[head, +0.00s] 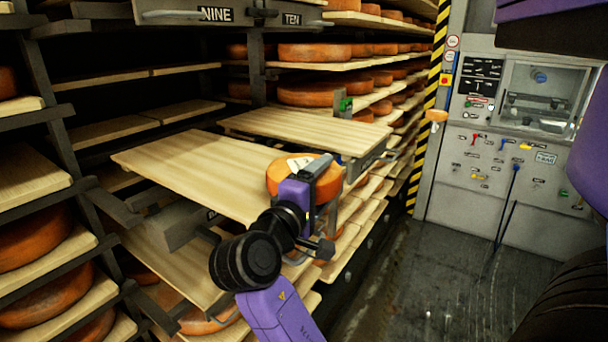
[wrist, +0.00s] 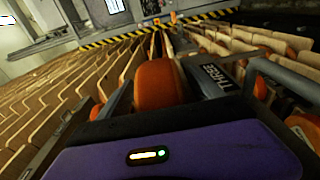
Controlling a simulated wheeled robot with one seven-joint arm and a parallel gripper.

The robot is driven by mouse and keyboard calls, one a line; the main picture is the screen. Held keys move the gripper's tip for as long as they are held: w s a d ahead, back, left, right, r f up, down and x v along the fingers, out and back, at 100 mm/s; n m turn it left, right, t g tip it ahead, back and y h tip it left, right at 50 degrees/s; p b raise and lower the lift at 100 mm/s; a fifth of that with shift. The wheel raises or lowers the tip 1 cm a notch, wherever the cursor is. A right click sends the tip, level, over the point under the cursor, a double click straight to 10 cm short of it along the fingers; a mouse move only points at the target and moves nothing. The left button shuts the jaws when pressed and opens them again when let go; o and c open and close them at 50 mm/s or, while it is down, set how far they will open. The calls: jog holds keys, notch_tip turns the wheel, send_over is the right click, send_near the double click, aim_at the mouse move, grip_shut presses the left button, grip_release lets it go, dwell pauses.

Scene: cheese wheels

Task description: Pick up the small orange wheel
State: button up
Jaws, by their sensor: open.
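An orange cheese wheel (head: 279,178) with a white label on top sits at the right end of a pulled-out wooden board (head: 190,165) in the head view. My gripper (head: 322,180) is at its near right side and hides part of it. In the wrist view the orange wheel (wrist: 158,84) shows between the two dark fingers of my open gripper (wrist: 160,95). I cannot tell whether either finger touches it.
A second pulled-out board (head: 300,130) is bare just behind. Larger orange wheels (head: 314,52) fill shelves at the back, others (head: 45,295) at lower left. A control cabinet (head: 520,150) stands right, beyond clear floor (head: 420,270). A "THREE" sign (wrist: 218,78) is close beside my gripper.

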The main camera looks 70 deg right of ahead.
jog(key=shift+d, duration=0.1)
grip_shut()
notch_tip(320, 180, up, 20)
jog(key=shift+p, duration=0.45)
dwell(0.7)
